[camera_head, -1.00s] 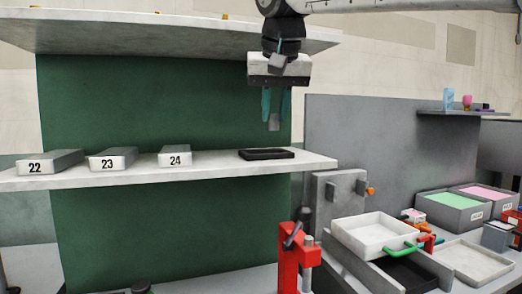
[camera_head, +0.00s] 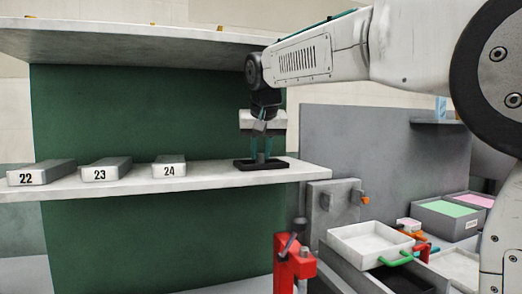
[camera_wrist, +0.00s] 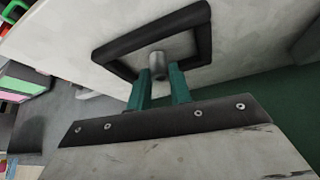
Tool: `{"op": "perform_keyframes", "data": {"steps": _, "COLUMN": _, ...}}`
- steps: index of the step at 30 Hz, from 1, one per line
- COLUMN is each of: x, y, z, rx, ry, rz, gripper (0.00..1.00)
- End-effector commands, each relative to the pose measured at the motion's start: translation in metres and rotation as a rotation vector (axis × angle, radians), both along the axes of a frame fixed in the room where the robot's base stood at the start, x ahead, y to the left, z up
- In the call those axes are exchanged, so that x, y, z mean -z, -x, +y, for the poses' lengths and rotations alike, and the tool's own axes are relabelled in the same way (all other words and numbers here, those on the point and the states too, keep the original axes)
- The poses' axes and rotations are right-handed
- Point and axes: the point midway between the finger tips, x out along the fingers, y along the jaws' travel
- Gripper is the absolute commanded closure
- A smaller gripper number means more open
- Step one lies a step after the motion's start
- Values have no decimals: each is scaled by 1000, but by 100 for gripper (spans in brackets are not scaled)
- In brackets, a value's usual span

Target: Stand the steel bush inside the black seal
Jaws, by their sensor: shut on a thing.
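The black seal (camera_head: 281,166) is a flat rectangular frame lying on the middle shelf, near its right end. It also shows in the wrist view (camera_wrist: 205,40) as an open ring. My gripper (camera_head: 261,156) points down over the seal with its teal fingers shut on the steel bush (camera_wrist: 157,64). The bush is a small grey cylinder, seen in the wrist view within the seal's outline, near one side of the frame. Whether the bush touches the shelf I cannot tell.
Grey blocks numbered 22, 23 and 24 (camera_head: 168,167) stand to the left on the same shelf (camera_head: 215,177). An upper shelf (camera_head: 130,40) hangs above. A red press (camera_head: 292,265) and a white tray (camera_head: 368,244) are lower right.

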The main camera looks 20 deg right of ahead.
Motion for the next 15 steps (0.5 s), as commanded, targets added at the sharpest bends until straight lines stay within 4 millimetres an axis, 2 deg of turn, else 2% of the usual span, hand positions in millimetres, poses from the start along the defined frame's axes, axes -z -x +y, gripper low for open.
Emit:
{"op": "perform_keyframes", "data": {"steps": 9, "x": 3, "y": 1, "z": 0, "rx": 0, "ry": 0, "rz": 0, "gripper": 100}}
{"op": "perform_keyframes", "data": {"steps": 10, "x": 2, "y": 1, "z": 0, "rx": 0, "ry": 0, "rz": 0, "gripper": 71}}
{"op": "perform_keyframes", "data": {"steps": 11, "x": 2, "y": 1, "z": 0, "rx": 0, "ry": 0, "rz": 0, "gripper": 63}}
{"op": "perform_keyframes", "data": {"steps": 12, "x": 2, "y": 1, "z": 0, "rx": 0, "ry": 0, "rz": 0, "gripper": 58}}
{"op": "perform_keyframes", "data": {"steps": 15, "x": 2, "y": 1, "z": 0, "rx": 0, "ry": 0, "rz": 0, "gripper": 58}}
